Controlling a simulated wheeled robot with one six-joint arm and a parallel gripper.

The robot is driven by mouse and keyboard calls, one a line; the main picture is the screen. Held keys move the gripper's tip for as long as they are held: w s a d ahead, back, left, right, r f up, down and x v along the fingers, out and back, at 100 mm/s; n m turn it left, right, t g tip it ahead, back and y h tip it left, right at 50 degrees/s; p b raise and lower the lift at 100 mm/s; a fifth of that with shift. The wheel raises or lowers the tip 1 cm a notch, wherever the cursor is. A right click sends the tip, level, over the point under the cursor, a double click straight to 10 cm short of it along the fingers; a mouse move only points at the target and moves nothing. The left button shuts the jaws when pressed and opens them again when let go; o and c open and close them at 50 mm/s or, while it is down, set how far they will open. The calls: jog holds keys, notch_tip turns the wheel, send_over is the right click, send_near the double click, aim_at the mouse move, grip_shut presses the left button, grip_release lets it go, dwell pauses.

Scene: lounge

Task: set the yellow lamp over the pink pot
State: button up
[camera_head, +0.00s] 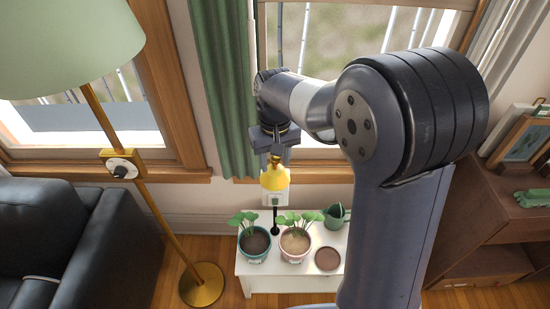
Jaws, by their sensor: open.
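The yellow lamp (275,179) has a rounded shade. Below it a thin dark stem runs down to a small dark foot between two plant pots on a white table. The pink pot (285,256) stands to the right of that foot, with soil and a leafy green plant in it. My gripper (273,161) is open, pointing down right at the top of the yellow shade. Its fingertips are small here, and I cannot tell whether they touch the lamp. The shade appears above and left of the pink pot in the picture.
A teal pot (254,257) with a plant stands left of the foot on the white table (292,284). A brown saucer (328,259) and a green watering can (336,217) are at the right. A floor lamp (202,285) and black sofa stand left, a wooden shelf right.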

grip_shut()
dwell(0.4)
